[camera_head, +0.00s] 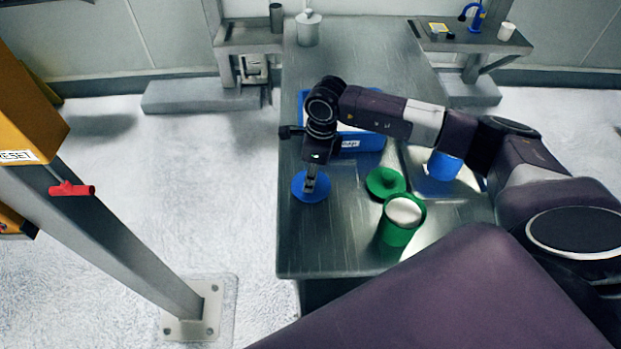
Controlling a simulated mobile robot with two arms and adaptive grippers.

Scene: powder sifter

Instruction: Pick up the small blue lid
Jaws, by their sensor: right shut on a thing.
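The small blue lid (303,192) is a round disc near the left edge of the metal table. My right gripper (311,188) points down at the lid's middle and is shut on it, at its central part. The fingertips are small in this view, and I cannot tell whether the lid rests on the table or is just above it. My left gripper is not in view.
A green lid (384,182) and a green container with white powder (399,222) stand right of the blue lid. A blue container (443,166) and a blue tray (368,142) are behind. The metal table's (335,250) front left is clear. An orange machine (28,110) stands left.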

